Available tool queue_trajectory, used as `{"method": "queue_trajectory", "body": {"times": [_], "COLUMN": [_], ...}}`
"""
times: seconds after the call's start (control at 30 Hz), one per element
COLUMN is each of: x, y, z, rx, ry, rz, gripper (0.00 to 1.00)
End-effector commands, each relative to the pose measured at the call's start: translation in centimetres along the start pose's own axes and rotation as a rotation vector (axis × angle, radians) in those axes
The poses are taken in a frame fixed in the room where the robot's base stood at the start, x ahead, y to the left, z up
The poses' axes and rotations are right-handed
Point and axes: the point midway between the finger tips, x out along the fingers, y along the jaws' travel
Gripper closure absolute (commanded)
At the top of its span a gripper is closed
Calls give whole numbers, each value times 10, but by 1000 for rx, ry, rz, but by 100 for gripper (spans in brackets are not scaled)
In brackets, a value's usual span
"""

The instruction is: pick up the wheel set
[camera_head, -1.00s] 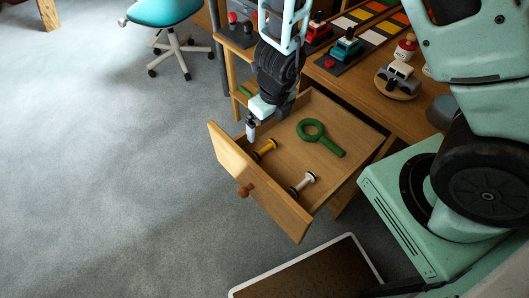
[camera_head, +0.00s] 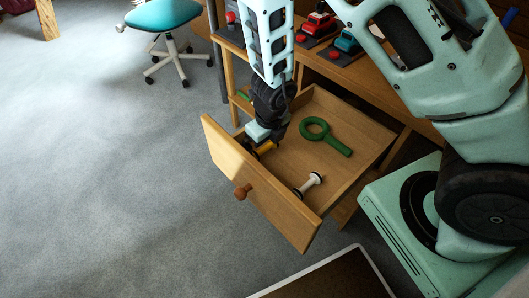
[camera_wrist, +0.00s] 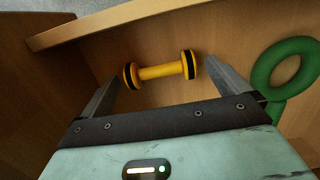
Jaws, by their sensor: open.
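A yellow wheel set (camera_wrist: 160,71), an axle with a black-banded wheel at each end, lies in the open drawer (camera_head: 252,190) near its front wall. It also shows in the head view (camera_head: 267,146), partly hidden by my gripper (camera_head: 257,141). In the wrist view my gripper (camera_wrist: 161,76) is open, with one finger beyond each end of the yellow wheel set and nothing held. A second wheel set, white with dark ends (camera_head: 309,185), lies farther right in the drawer, apart from my gripper.
A green ring with a handle (camera_head: 327,135) lies in the drawer; it is close to my right finger in the wrist view. The drawer walls and round knob (camera_head: 242,192) are near. A teal chair (camera_head: 163,15) stands on open carpet.

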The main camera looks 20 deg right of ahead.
Motion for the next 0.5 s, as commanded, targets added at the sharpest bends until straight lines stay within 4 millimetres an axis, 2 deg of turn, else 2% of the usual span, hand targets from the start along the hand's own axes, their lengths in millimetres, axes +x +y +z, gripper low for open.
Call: {"method": "queue_trajectory", "body": {"times": [0.03,0.1,0.33,0.37,0.5], "x": [8,11,10,10,10], "y": [0,0,0,0,0], "z": [0,0,0,0,0], "rx": [-2,-1,0,0,0], "ry": [0,0,-1,-1,-1], "rz": [-1,0,0,0,0], "gripper": [0,0,0,6,44]}}
